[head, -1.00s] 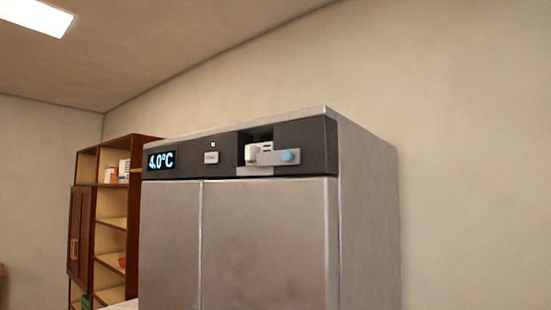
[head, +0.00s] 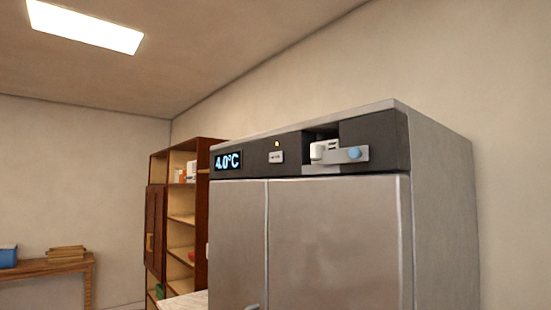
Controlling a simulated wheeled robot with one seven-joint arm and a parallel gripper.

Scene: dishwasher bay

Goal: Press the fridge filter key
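The fridge (head: 340,240) is a tall grey steel cabinet with two doors, filling the right half of the head view. Its dark top panel (head: 375,130) carries a lit display (head: 227,160) reading 4.0°C. Right of the display is a small pale key (head: 276,157) with marking too small to read, and a small amber light (head: 277,144) above it. Further right is a recess holding a white part (head: 318,150), with a grey plate and a round blue button (head: 354,153) beside it. My gripper is not in view.
A brown wooden shelf unit (head: 207,215) with small items stands left of the fridge. A wooden table (head: 45,266) with a blue box (head: 8,256) and a brown stack (head: 66,253) is at far left. Open room shows between table and shelf.

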